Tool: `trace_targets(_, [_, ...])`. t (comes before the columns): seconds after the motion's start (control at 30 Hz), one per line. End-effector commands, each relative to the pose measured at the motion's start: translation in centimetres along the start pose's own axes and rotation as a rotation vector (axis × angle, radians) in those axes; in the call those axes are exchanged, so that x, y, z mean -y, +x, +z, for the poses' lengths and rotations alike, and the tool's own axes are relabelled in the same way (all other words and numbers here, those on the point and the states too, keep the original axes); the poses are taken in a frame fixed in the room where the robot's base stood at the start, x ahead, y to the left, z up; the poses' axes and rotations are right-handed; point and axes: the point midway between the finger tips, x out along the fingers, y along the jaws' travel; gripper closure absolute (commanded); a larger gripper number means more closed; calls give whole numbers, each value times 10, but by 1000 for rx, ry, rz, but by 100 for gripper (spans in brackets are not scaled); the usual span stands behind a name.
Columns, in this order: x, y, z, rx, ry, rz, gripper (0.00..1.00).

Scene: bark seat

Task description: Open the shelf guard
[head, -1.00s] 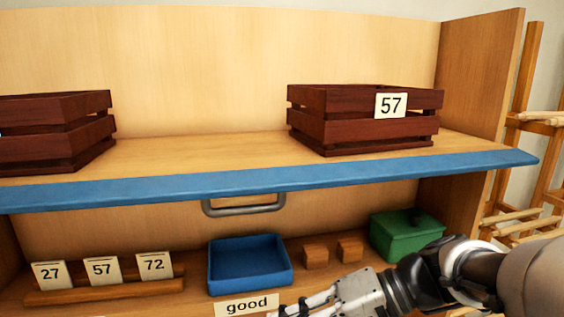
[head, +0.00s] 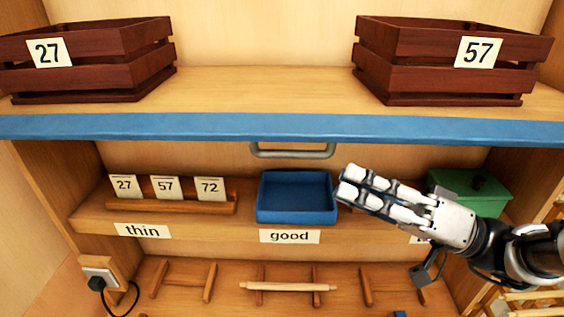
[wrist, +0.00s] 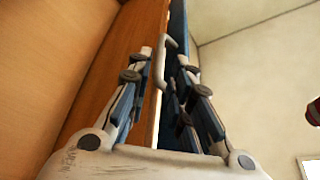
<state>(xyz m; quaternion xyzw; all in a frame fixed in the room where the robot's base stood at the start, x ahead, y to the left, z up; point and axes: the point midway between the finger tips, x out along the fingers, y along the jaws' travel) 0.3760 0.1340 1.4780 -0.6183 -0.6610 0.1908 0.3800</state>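The shelf guard (head: 250,127) is a blue strip along the front edge of the upper shelf. A grey handle (head: 291,154) hangs just below its middle. My gripper (head: 343,183) is in front of the lower shelf, to the right of and below the handle in the head view. In the wrist view the gripper (wrist: 166,62) has its two fingers apart, with nothing held. The pale handle (wrist: 162,72) shows beyond and between the fingers, beside the blue guard (wrist: 178,30). I see no contact with the handle.
Dark red crates stand on the upper shelf, marked 27 (head: 95,75) and 57 (head: 430,75). Below are number cards (head: 168,188), a blue tray (head: 295,215), and a green box (head: 470,190) partly behind my arm. A wooden rod (head: 288,286) lies lower down.

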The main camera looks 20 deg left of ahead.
Motion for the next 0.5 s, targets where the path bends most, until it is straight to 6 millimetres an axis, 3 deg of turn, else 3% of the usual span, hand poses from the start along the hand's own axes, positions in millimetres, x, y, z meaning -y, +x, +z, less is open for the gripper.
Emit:
trace_targets(0.3, [4, 73, -1, 6, 0, -4, 80])
trace_targets(0.5, [3, 105, -1, 4, 0, -2, 80])
